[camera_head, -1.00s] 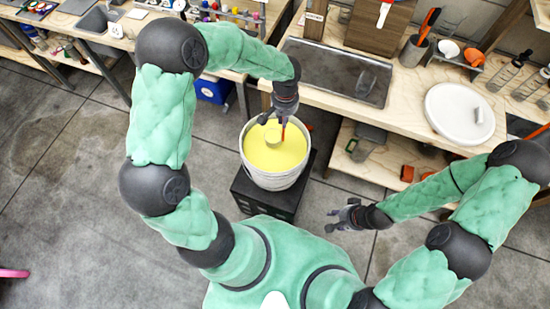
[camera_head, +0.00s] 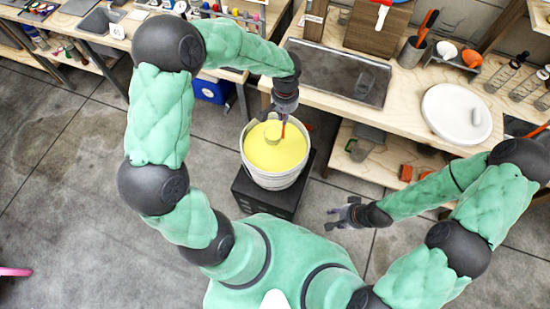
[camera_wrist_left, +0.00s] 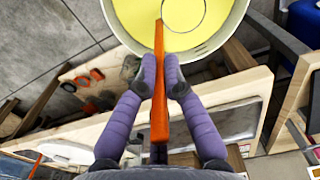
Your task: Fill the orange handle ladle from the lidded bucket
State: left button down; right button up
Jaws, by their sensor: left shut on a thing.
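The bucket (camera_head: 275,182) stands open on a black stand, holding yellow liquid (camera_head: 277,156). Its round white lid (camera_head: 448,118) lies on the bench at the right. My left gripper (camera_head: 284,113) is over the bucket's far rim, shut on the orange ladle handle, which also shows in the left wrist view (camera_wrist_left: 160,85). The ladle bowl (camera_head: 272,133) is at the liquid surface, with yellow inside its rim; its depth is hard to tell. The left fingertips (camera_wrist_left: 162,78) press on the handle from both sides. My right gripper (camera_head: 340,214) hangs empty with its fingers apart, right of the stand.
The black stand (camera_head: 262,200) is close before my base. The wooden bench behind bears a sink tray (camera_head: 340,72), a utensil cup (camera_head: 411,52) and several bottles. A lower shelf with small items (camera_head: 362,150) is right of the bucket.

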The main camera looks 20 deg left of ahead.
aim_at(277, 167)
jog(key=k+j+z, duration=0.1)
jog(key=j, duration=0.35)
jog(key=j+z, duration=0.15)
jog(key=j, duration=0.25)
jog(key=k+j+z, duration=0.1)
jog(key=j, duration=0.3)
jog(key=k+j+z, duration=0.15)
jog(key=j, duration=0.25)
jog(key=k, duration=0.05)
